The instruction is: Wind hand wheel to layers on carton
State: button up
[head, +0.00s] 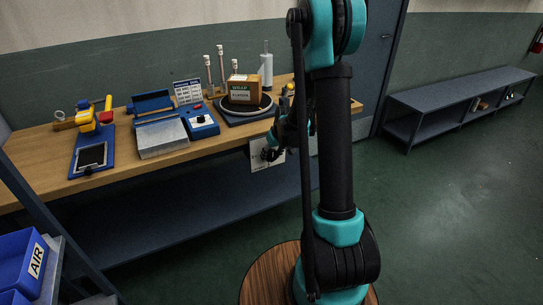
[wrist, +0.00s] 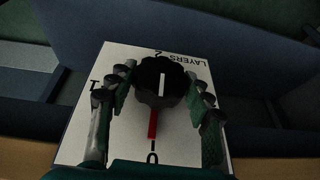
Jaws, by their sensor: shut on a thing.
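The carton (head: 243,91) stands on a round turntable (head: 246,107) on the bench. Its label reads WRAP, with a second line too small to read surely. The black hand wheel (wrist: 161,78) sits on a white dial plate (wrist: 120,150) marked LAYERS, with 0, 1 and 2 visible. A red pointer (wrist: 152,124) below the wheel points at 0. The white plate also shows on the bench front in the head view (head: 259,157). My gripper (wrist: 158,80) is shut on the wheel, one finger on each side. Part of the plate's right side is hidden by a finger.
A white roll (head: 266,68) stands behind the carton. Blue bins (head: 22,262) are at lower left. The floor at right is clear.

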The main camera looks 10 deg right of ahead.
jog(key=shift+o, duration=0.2)
jog(key=y, duration=0.1)
jog(key=g+y, duration=0.1)
jog(key=m+y, duration=0.1)
jog(key=y, duration=0.1)
jog(key=shift+w+d+f, duration=0.1)
jog(key=shift+d, duration=0.15)
jog(key=g+y, duration=0.1)
jog(key=y, duration=0.3)
jog(key=shift+f+m, duration=0.1)
jog(key=shift+m, duration=0.3)
jog(key=m+y, duration=0.1)
jog(key=y, duration=0.3)
jog(key=shift+f+g+y, duration=0.15)
jog(key=shift+g+y, duration=0.15)
jog(key=shift+m+y, duration=0.9)
jog(key=shift+y, duration=1.1)
jog(key=o, duration=1.1)
jog(key=d, duration=0.8)
jog(key=s+d+f, duration=0.1)
jog(key=d, duration=0.3)
